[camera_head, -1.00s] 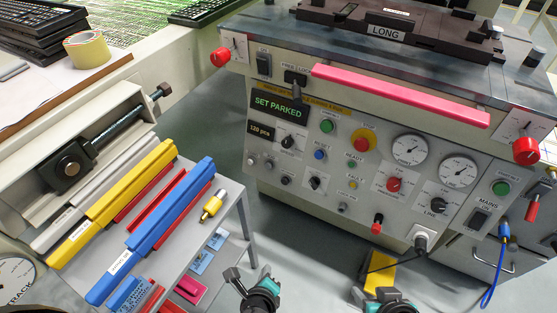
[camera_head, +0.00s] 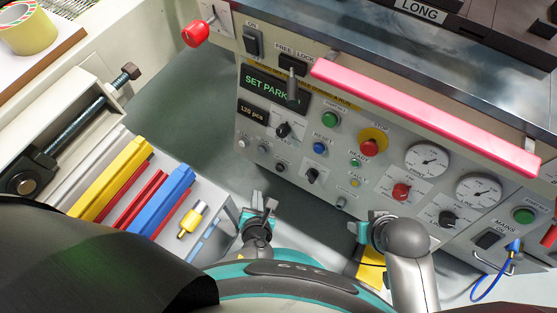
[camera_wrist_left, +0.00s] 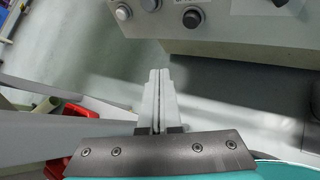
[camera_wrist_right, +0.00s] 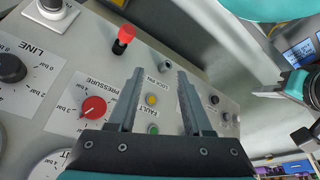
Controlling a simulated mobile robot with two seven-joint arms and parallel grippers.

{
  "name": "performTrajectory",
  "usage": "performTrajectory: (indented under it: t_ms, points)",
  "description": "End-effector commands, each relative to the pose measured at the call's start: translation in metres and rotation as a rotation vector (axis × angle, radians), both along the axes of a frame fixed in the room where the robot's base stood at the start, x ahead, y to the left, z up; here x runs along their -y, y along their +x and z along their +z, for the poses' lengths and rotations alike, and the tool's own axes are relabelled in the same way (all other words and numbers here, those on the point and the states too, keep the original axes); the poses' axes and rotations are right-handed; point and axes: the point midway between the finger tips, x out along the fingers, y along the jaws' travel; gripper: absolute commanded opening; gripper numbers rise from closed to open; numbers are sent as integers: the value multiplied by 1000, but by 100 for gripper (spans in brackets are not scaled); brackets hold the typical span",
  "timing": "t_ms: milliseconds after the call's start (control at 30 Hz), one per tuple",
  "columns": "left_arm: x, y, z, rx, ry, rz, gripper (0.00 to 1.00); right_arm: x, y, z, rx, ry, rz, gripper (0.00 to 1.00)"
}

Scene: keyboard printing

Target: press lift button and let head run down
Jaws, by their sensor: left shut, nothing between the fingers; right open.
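The machine's control panel (camera_head: 300,160) faces me, with a green button (camera_head: 330,118), a blue reset button (camera_head: 320,148) and a red stop button (camera_head: 372,143). I cannot read a lift label on any button. The green display (camera_head: 265,84) reads SET PARK, its end covered by a lever. The dark head (camera_head: 480,22) sits on top, cut by the frame. My left gripper (camera_head: 260,205) is shut and empty, below and left of the panel; it also shows in the left wrist view (camera_wrist_left: 158,75). My right gripper (camera_wrist_right: 158,85) is open and empty, facing the panel.
A pink bar (camera_head: 430,118) juts out above the panel. Small knobs (camera_head: 282,129) and gauges (camera_head: 428,160) surround the buttons. A shelf with yellow (camera_head: 105,180) and blue (camera_head: 160,200) bars stands left. Open floor lies between shelf and machine.

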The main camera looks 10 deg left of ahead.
Motion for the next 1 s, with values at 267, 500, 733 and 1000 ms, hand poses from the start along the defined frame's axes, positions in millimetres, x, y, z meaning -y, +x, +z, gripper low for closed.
performTrajectory:
  t_ms: [267,500,733,1000]
  points:
    - [1,1,0,1,-3,2,0,0,0,1,2,0,0,50]
    - [6,15,-7,2,-5,3,0,-1,4,15,27,4,-1,50]
    - [14,38,-15,2,-5,4,0,-1,7,42,68,9,-2,50]
    - [24,64,-24,1,-4,2,0,-5,9,66,134,26,6,50]
